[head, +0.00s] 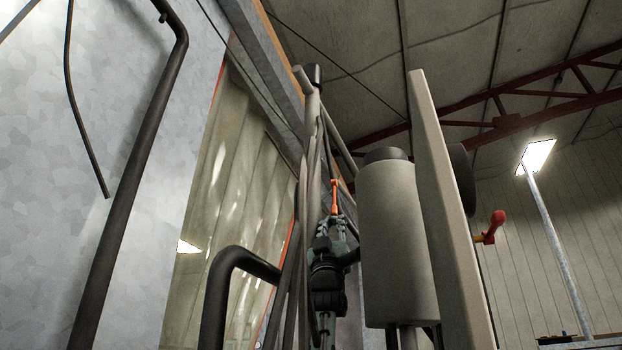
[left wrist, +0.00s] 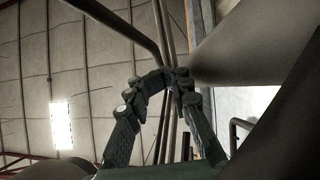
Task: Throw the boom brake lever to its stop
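An orange lever-like bar with a red tip (head: 334,196) stands upright just above my left gripper in the head view. A second handle with a red knob and a yellow stub (head: 492,228) sticks out right of the tall beige post. I cannot tell for certain which is the boom brake lever. My left gripper (head: 335,224) points upward among dark pipes. In the left wrist view its fingers (left wrist: 172,77) arch together and their tips appear to meet, with nothing seen between them. My right gripper is not in view.
A beige cylinder (head: 397,240) and a beige post (head: 440,190) stand close right of my left arm. Dark bent pipes (head: 238,270) and a thick dark rail (head: 125,200) are to the left. A grey panel wall (head: 60,220) fills the far left.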

